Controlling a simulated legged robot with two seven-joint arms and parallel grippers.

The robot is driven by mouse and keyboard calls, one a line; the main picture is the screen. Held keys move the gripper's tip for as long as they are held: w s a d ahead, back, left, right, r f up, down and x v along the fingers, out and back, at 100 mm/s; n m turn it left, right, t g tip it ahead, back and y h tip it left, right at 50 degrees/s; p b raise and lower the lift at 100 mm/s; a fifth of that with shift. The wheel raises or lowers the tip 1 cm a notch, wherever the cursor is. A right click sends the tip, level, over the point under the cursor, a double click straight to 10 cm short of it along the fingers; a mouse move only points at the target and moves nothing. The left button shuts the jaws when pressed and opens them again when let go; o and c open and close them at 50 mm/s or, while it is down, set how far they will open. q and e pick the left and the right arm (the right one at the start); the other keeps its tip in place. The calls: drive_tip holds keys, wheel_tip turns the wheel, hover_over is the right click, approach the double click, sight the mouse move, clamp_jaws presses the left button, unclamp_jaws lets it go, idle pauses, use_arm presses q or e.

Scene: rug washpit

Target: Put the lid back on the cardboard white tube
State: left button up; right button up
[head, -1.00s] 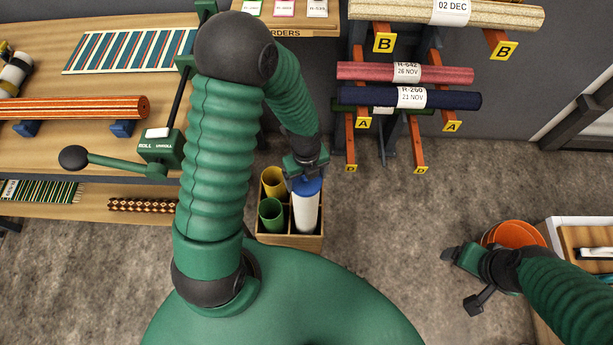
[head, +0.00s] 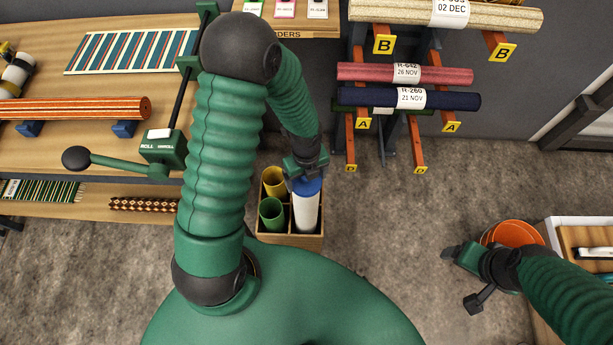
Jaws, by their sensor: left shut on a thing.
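The white cardboard tube (head: 306,212) stands upright in the right part of a divided wooden crate (head: 291,241). A blue lid (head: 308,185) is at the tube's top end, directly under my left gripper (head: 303,176). My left gripper is shut on the blue lid. The gripper hides part of the lid, so I cannot tell whether it is fully seated. My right gripper (head: 463,279) is at the lower right, far from the tube, its jaws apart and empty.
A yellow tube (head: 273,179) and a green tube (head: 270,213) stand in the crate's left compartments. An orange bucket (head: 513,234) is behind my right gripper. Rolled rugs (head: 405,74) rest on a rack behind. The floor between crate and bucket is clear.

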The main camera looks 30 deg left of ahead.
idle(0.3)
use_arm(q)
drive_tip(key=o, duration=1.2)
drive_tip(key=shift+c, duration=0.2)
drive_tip(key=shift+r, duration=0.1)
wheel_tip(320, 180, up, 7)
drive_tip(key=p, duration=0.7)
drive_tip(key=shift+p, duration=0.4)
clamp_jaws()
